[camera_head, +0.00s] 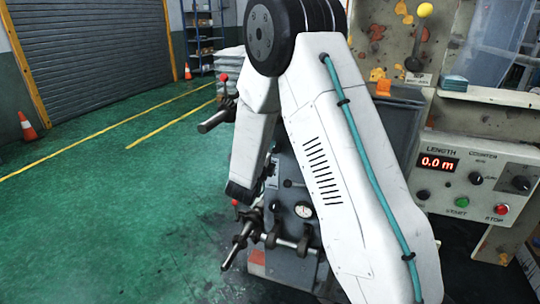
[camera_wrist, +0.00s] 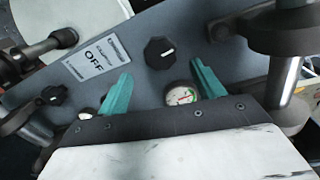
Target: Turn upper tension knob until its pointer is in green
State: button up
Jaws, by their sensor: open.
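In the wrist view a black knob (camera_wrist: 160,53) with a white pointer line sits on the grey panel (camera_wrist: 200,45), beyond and between my fingertips. My gripper (camera_wrist: 160,69) has two teal fingers spread apart, with nothing between them. A small round dial gauge (camera_wrist: 180,96) with coloured marks shows below the knob, close to the gripper's dark body. I cannot tell which knob is the upper tension one, and no green zone around the black knob is clear. In the head view my arm covers much of the machine, and the gauge (camera_head: 303,211) shows beside it.
Dark rollers and brackets (camera_wrist: 290,35) stand close at right. In the head view a length counter box (camera_head: 470,180) reads 0.0 m; green floor (camera_head: 100,220) is open at left.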

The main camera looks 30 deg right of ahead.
dwell(0.4)
jog(key=a+f+n+y, duration=0.4)
jog(key=f+n+y, duration=0.1)
jog(key=f+n, duration=0.15)
jog(key=s+a+n+g+y, duration=0.35)
jog(key=a+n+y, duration=0.3)
jog(key=a, duration=0.25)
jog(key=s+a+r+n+g+y, duration=0.25)
jog(key=s+r+n, duration=0.3)
jog(key=s, duration=0.45)
jog(key=s+a+r+n+g+y, duration=0.1)
jog(key=s+a+r+n+g, duration=0.25)
jog(key=s+n, duration=0.5)
jog(key=s+d+r+n+h, duration=0.1)
jog(key=s+r, duration=0.4)
jog(key=s, duration=0.4)
jog(key=s+d+r+n, duration=0.2)
jog(key=s+r, duration=0.4)
jog(key=s, duration=0.3)
jog(key=shift+s+r+h, duration=0.25)
jog(key=shift+s+h, duration=0.1)
jog(key=shift+h, duration=0.05)
